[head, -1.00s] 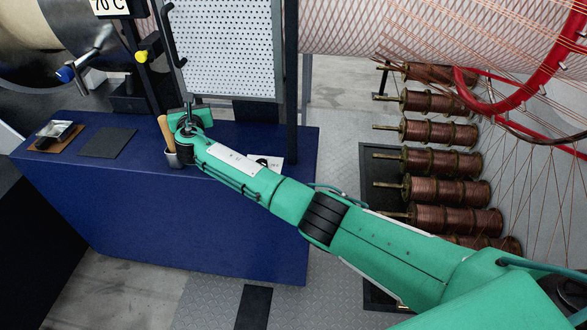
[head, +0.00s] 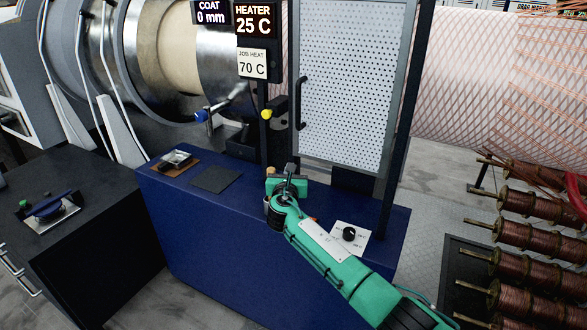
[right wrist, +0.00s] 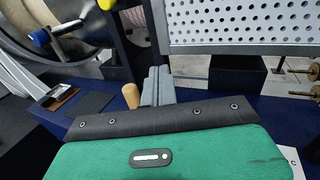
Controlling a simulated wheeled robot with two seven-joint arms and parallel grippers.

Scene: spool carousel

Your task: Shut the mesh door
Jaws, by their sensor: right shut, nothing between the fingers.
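The mesh door (head: 350,85) is a white perforated panel in a grey frame, with a black handle (head: 299,103) at its left edge. It stands above the blue cabinet, beside a dark post on its right. A gap shows between its handle edge and the display post; I cannot tell its exact angle. Its lower part (right wrist: 240,22) shows in the right wrist view. My right gripper (head: 290,170) is shut and empty, below the handle and apart from it. Its fingers (right wrist: 157,86) point toward the door's lower left corner. My left gripper is out of view.
The blue cabinet (head: 220,240) carries a wooden-handled tool in a cup, a dark mat (head: 216,179) and a knob plate (head: 350,237). The display post holds a black latch block (head: 277,108) with a yellow knob. Copper spools (head: 535,235) stand at right.

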